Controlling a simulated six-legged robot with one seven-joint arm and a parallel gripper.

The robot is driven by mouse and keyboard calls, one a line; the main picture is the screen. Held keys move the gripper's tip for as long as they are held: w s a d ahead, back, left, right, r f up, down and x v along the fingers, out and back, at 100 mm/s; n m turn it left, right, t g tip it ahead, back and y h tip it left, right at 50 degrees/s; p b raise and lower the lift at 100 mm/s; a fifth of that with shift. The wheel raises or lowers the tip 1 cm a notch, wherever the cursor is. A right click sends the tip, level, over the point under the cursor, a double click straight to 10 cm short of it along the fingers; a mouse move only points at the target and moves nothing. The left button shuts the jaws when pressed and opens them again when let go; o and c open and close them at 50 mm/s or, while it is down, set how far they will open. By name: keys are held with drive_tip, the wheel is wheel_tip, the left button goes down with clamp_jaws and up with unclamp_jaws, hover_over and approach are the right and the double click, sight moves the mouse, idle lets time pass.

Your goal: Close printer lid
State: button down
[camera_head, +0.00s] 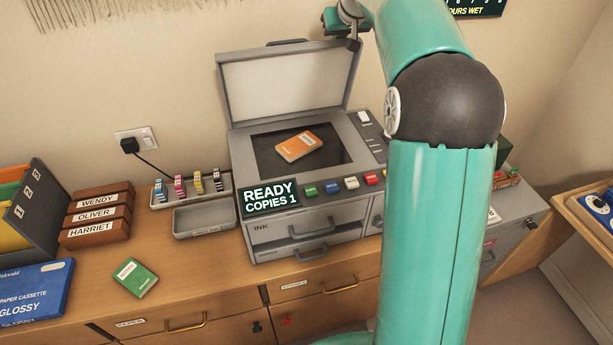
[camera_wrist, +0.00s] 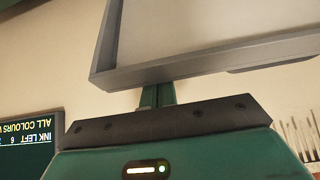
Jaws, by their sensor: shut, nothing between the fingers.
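The grey printer (camera_head: 300,215) stands on the wooden desk. Its lid (camera_head: 285,85) is raised, nearly upright at the back, with the pale inner panel showing. An orange booklet (camera_head: 298,145) lies on the dark glass. My gripper (camera_head: 354,44) is shut and empty at the lid's top right corner. In the wrist view the fingers (camera_wrist: 157,95) reach the grey rim of the lid (camera_wrist: 200,66), and their tips are hidden by it. I cannot tell whether they touch the lid.
Left of the printer are a tray of small coloured cartridges (camera_head: 190,187), an empty grey tray (camera_head: 205,219), labelled brown boxes (camera_head: 97,215) and a green packet (camera_head: 135,277). A cable runs from the wall socket (camera_head: 137,139). My arm hides the printer's right side.

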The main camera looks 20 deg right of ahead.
drive_tip(key=shift+s+f, duration=0.7)
drive_tip(key=shift+s, duration=3.25)
wheel_tip(320, 180, up, 8)
drive_tip(key=s+a+f+g, duration=0.1)
drive_tip(key=s+a+f, duration=0.2)
drive_tip(key=s+a, duration=0.5)
drive_tip(key=s+a+f, duration=0.2)
drive_tip(key=s+a, duration=0.1)
drive_tip(key=s, duration=0.9)
drive_tip(key=s+a+f+g, duration=0.1)
drive_tip(key=s+a+f, duration=0.3)
drive_tip(key=s+f, duration=0.8)
drive_tip(key=s, duration=0.4)
